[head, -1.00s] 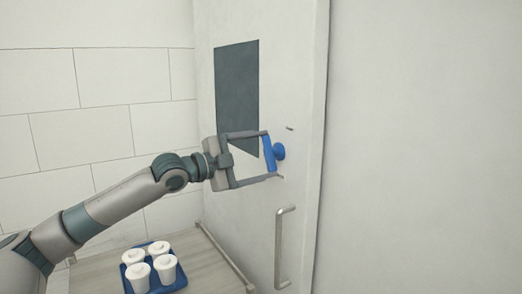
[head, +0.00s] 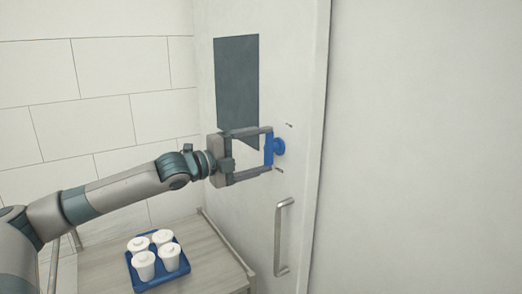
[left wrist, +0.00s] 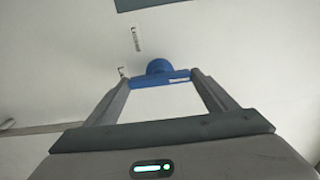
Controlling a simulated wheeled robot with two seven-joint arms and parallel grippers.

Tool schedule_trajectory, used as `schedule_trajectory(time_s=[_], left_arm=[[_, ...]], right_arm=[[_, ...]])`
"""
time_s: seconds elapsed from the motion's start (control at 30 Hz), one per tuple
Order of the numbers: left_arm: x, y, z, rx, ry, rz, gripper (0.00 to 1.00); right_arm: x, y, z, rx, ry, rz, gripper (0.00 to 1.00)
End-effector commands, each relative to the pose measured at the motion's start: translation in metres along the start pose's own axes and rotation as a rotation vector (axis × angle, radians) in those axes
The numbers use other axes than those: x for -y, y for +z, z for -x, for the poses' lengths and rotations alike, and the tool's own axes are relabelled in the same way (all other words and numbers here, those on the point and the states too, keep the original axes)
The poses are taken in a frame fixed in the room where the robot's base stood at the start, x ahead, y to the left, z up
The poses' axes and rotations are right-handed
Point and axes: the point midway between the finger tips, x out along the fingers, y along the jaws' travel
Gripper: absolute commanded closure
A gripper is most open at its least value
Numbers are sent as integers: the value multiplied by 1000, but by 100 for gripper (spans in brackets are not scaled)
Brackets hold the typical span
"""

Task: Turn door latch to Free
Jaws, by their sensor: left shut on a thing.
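The blue latch (head: 278,147) sits on the white door (head: 300,190), with its bar upright in the head view. My left gripper (head: 270,150) is shut on the latch bar, one finger at its top end and one at its lower end. In the left wrist view the latch (left wrist: 160,70) spans between the two fingertips of my left gripper (left wrist: 160,80). Small marks (left wrist: 136,39) are on the door beside the latch; they are too small to read. My right gripper is not in view.
A metal pull handle (head: 283,237) is on the door below the latch. A dark window panel (head: 238,85) is above left. A blue tray (head: 152,286) with several white lidded cups (head: 144,266) stands on a wooden-topped cart (head: 215,250) at lower left.

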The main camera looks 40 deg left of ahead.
Motion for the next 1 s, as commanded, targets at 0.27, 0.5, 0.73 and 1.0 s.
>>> schedule_trajectory(time_s=[0.27,0.5,0.73,1.0], left_arm=[[-2,0,0,0,3,-3,3],[-1,0,0,0,2,-2,3],[-2,1,5,2,2,-3,3],[-6,1,26,3,4,-4,3]], right_arm=[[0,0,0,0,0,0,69],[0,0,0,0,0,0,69],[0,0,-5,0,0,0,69],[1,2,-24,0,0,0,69]])
